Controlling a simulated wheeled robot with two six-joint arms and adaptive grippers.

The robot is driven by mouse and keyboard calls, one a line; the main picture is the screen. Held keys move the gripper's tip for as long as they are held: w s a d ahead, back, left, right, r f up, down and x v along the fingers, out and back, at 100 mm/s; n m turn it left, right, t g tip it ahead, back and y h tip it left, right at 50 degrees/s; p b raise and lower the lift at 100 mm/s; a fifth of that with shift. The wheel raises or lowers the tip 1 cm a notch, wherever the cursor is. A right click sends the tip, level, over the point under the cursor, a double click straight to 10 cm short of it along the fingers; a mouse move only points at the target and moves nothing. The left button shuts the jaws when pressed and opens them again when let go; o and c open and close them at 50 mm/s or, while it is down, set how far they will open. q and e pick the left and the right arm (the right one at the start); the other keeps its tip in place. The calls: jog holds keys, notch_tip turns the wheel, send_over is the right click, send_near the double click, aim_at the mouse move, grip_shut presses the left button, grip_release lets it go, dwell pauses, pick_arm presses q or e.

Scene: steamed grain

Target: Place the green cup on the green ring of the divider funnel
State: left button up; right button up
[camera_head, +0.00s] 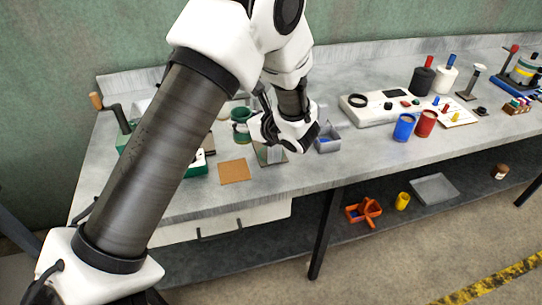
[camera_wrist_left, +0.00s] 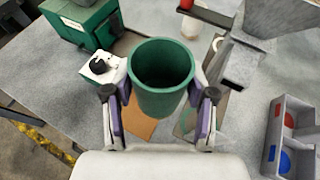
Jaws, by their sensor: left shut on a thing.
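My left gripper (camera_wrist_left: 160,95) is shut on the green cup (camera_wrist_left: 165,70), which sits between its two fingers with its open, empty mouth facing the wrist camera. In the head view my left gripper (camera_head: 258,126) is over the left part of the bench, with the green cup (camera_head: 241,125) at its left side. In the left wrist view a grey hopper-like part (camera_wrist_left: 285,18) stands at the upper right, beyond the cup. My right gripper is not in view.
A green machine (camera_wrist_left: 85,22) with a white block and black knob is left of the cup. A grey two-part box (camera_wrist_left: 272,145) with red and blue discs is at right. A brown square (camera_head: 234,171) lies near the front edge. Blue (camera_head: 404,126) and red cups (camera_head: 426,123) stand further right.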

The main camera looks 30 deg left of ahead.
pick_arm(q)
jog(key=w+d+r+m+t+h+b, duration=0.25)
jog(key=w+d+r+m+t, duration=0.2)
jog(key=w+r, duration=0.3)
jog(key=shift+m+t, duration=0.25)
jog(key=shift+t, duration=0.1)
jog(key=f+p, duration=0.1)
jog(key=f, duration=0.4)
jog(key=f+p, duration=0.1)
jog(key=f, duration=0.5)
jog(key=a+f+p, duration=0.1)
jog(key=f, duration=0.5)
jog(key=shift+w+f, duration=0.25)
jog(key=shift+w, duration=0.05)
jog(key=shift+a+f, duration=0.1)
jog(key=shift+f, duration=0.3)
jog(key=o, duration=1.1)
jog(key=shift+o, duration=0.2)
